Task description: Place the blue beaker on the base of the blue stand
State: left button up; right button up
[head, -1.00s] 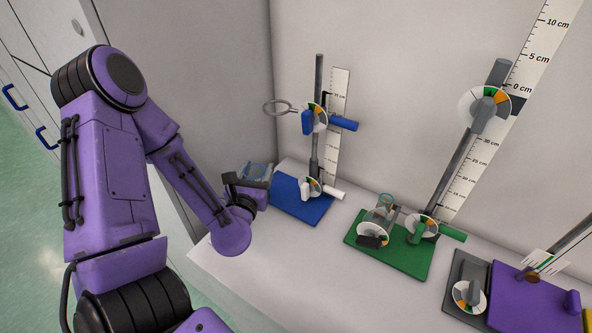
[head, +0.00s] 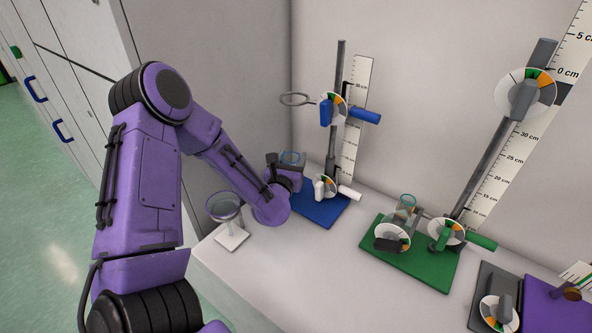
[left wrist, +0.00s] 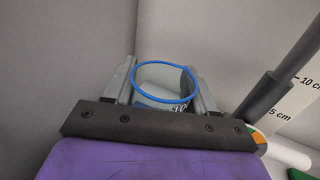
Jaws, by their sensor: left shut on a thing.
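The blue beaker (head: 292,157) is clear glass with a blue rim. In the left wrist view the beaker (left wrist: 162,100) sits upright between the two grey fingers. My left gripper (head: 287,164) is shut on it. In the head view, gripper and beaker are at the back left of the blue stand's base (head: 322,210) and hide that corner. I cannot tell whether the beaker touches the base. The blue stand (head: 341,80) has an upright rod with a ring, a blue knob and dials. My right gripper is not in view.
A glass bowl-like vessel (head: 224,208) on a white square foot stands at the bench's left, close to my left wrist. A green stand base (head: 430,268) with another glass vessel (head: 404,207) is to the right. A purple base (head: 555,305) lies beyond. The front bench is clear.

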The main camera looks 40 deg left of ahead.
pick_arm(q)
jog(key=w+f, duration=0.2)
jog(key=f, duration=0.1)
jog(key=shift+w+a+f, duration=0.1)
jog(key=shift+w+a, duration=0.25)
jog(key=shift+w, duration=0.05)
notch_tip(320, 180, down, 2)
jog(key=shift+f, duration=0.25)
jog(key=shift+w+f, duration=0.1)
jog(key=shift+f, duration=0.3)
jog(key=shift+f, duration=0.2)
jog(key=o, duration=1)
